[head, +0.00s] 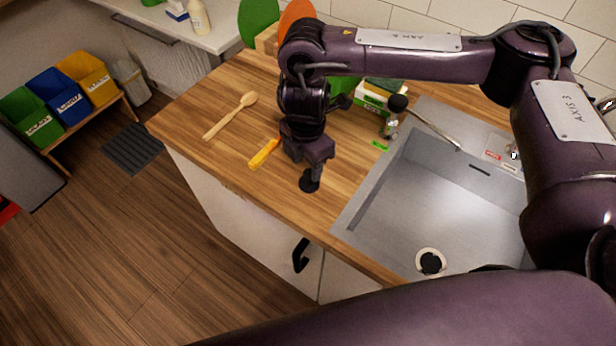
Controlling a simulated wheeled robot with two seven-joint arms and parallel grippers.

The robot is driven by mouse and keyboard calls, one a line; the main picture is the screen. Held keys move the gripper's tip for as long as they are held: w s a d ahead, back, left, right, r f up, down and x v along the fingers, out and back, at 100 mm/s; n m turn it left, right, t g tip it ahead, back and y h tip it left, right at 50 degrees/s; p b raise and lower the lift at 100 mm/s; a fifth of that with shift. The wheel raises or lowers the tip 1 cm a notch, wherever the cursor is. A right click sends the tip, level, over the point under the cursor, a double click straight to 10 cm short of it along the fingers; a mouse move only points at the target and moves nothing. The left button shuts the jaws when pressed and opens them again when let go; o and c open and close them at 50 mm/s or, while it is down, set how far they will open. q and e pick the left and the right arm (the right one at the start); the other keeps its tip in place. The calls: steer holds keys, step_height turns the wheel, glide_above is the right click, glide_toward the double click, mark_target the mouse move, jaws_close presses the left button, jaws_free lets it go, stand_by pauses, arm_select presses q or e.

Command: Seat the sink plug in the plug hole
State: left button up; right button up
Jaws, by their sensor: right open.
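The sink plug (309,184) looks like a small black disc standing on the wooden counter, left of the sink. My right gripper (310,169) points down right over it, with its fingertips at the plug's top. Its jaws are open; the fingers hide part of the plug, and I cannot tell whether they touch it. The plug hole (431,262) is a pale ring with a dark centre in the floor of the grey sink (450,205), near its front. My left gripper is not in view.
A green-and-white box (375,97) and a black-topped tool (396,105) stand behind the gripper. My purple arm links cover the right and bottom.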

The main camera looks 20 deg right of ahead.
mark_target(309, 173)
steer(key=f, duration=0.3)
steer(key=shift+d+f, duration=0.35)
steer(key=shift+f, duration=0.55)
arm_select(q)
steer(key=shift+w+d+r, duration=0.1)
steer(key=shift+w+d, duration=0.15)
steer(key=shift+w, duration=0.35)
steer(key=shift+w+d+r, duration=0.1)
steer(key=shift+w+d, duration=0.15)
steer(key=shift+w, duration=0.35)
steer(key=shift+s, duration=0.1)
arm_select(e)
steer(key=shift+w, duration=0.1)
steer(key=shift+c, duration=0.2)
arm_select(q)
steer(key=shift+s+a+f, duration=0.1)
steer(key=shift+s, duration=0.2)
arm_select(e)
jaws_close()
